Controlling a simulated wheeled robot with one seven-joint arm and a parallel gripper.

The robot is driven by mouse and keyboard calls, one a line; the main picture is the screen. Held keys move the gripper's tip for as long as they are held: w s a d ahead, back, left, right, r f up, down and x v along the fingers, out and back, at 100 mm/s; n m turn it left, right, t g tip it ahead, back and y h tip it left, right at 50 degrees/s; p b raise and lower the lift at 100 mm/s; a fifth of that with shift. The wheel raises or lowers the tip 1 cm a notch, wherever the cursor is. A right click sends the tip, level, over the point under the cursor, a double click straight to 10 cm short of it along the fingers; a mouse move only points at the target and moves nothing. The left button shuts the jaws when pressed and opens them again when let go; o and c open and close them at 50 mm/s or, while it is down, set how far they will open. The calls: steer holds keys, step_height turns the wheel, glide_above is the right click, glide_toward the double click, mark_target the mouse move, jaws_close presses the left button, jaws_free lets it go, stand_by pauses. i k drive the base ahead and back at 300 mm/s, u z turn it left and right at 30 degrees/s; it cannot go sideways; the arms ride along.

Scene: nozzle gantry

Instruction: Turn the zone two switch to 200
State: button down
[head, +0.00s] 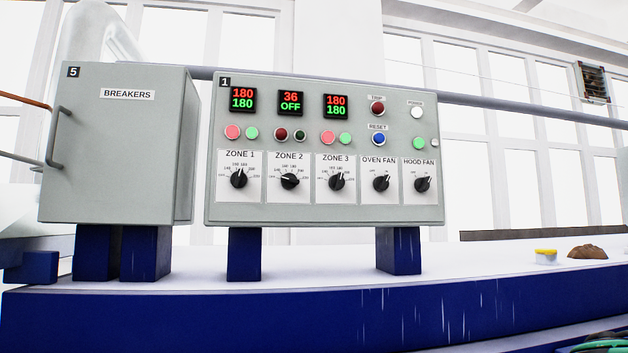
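The zone two switch (289,181) is a black rotary knob on the grey control panel (325,215), second from the left in the bottom row. It sits on a white label plate reading ZONE 2, with small numbers around its upper side. Its pointer looks turned to the left; the exact mark is too small to tell. Above it, the zone two display (290,102) reads 36 in red and OFF in green. The two lamps under that display are dark. My gripper is not in view.
Close beside it are the zone 1 knob (239,178) and zone 3 knob (336,179); both their displays read 180 over 180. Fan knobs are further right. A breakers cabinet (115,160) with a protruding handle (58,138) stands left. A blue beam (270,315) runs along the front.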

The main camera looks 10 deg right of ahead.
mark_target(289, 182)
steer(key=z, duration=2.85)
steer(key=k, duration=0.5)
steer(key=u, duration=2.75)
